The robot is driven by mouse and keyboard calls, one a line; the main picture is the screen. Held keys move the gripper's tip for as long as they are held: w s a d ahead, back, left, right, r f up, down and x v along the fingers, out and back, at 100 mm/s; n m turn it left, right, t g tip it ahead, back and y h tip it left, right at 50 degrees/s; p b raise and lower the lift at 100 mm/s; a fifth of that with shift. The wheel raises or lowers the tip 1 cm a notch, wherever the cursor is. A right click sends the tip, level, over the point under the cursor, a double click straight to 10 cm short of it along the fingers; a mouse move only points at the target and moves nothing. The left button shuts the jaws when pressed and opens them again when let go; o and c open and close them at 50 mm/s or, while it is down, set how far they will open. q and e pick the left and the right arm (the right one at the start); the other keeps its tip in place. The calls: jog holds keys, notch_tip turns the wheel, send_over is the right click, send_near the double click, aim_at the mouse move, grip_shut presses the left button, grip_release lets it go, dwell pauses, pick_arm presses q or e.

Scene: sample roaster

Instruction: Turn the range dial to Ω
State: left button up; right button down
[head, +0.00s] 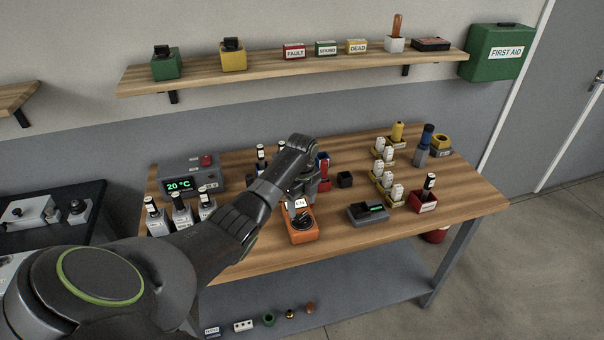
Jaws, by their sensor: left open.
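An orange multimeter (301,238) lies on the wooden bench near its front edge. A small white display with dark characters shows at its far end, and its dark round range dial (301,221) is on the near part. The dial's markings and pointer are too small to read. My left gripper (300,194) hangs over the far end of the multimeter, pointing down. It is open, holds nothing that I can see, and partly hides the meter's far end. I cannot tell whether its fingers touch the meter. My right gripper is not in view.
White pieces in yellow holders (389,175) and a red block (423,201) stand farther right. Bare wood lies between.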

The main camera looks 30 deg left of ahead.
aim_at(302, 214)
pick_arm(q)
notch_tip(302, 214, up, 14)
jog(key=shift+f+p, duration=0.15)
jog(key=shift+p, duration=0.25)
jog(key=shift+f, duration=0.1)
dwell(0.3)
